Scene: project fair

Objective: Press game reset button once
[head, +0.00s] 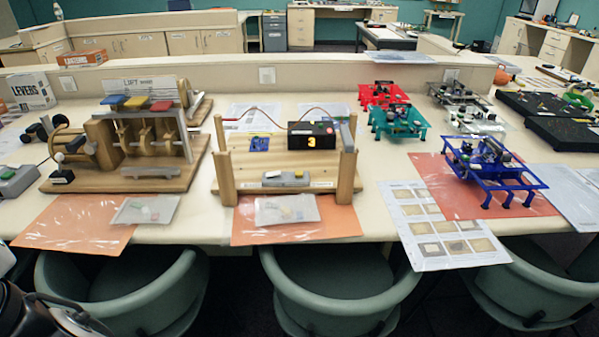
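A wooden game stand (236,178) with upright posts is at the middle of the table. I cannot tell which small part is the reset button, and no label is readable at this size. My gripper is not in view; only dark and grey parts of my own body show in the lower left corner.
A wooden lever machine (125,178) stands left of the game. Small coloured robots, including a blue one (492,172), stand to the right. A plastic bag (287,209) lies before the game on an orange sheet (330,222). Green chairs (325,285) line the table's front edge.

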